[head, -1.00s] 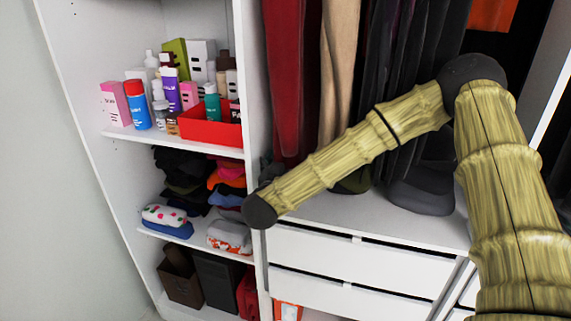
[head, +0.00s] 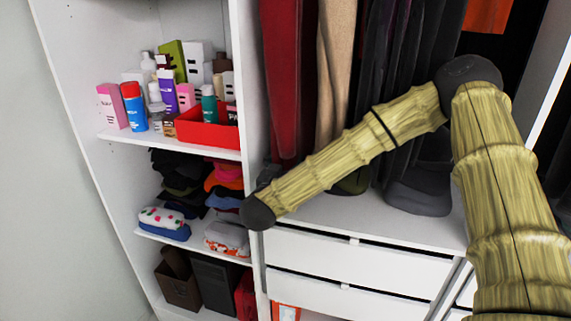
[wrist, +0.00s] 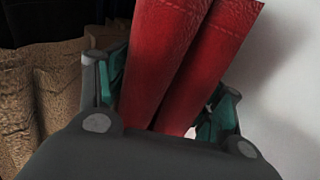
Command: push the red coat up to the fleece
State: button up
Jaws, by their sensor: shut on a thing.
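The red coat (head: 286,75) hangs at the left end of the hanging section, near the white divider. In the wrist view the red coat (wrist: 165,60) runs between the fingers of my gripper (wrist: 162,98), which is shut on it. A tan, rough-textured garment (head: 332,75), which looks like the fleece, hangs just right of the coat. In the wrist view this tan garment (wrist: 65,95) is left of the gripper, and a dark space shows behind it.
The white divider (head: 248,100) stands close left of the coat. Shelves left of it hold bottles, a red box (head: 205,134) and folded clothes. Dark garments (head: 405,90) hang right of the tan one. White drawers (head: 345,262) lie below.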

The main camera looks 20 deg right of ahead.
jog(key=shift+s+d+r, duration=0.1)
jog(key=shift+s+d, duration=0.15)
jog(key=shift+d, duration=0.15)
jog(key=shift+s+d, duration=0.15)
jog(key=shift+d, duration=0.15)
jog(key=shift+s+d+p, duration=0.45)
jog(key=shift+s+d, duration=0.35)
jog(key=shift+d, duration=0.3)
jog(key=o, duration=1.9)
jog(key=v, duration=1.2)
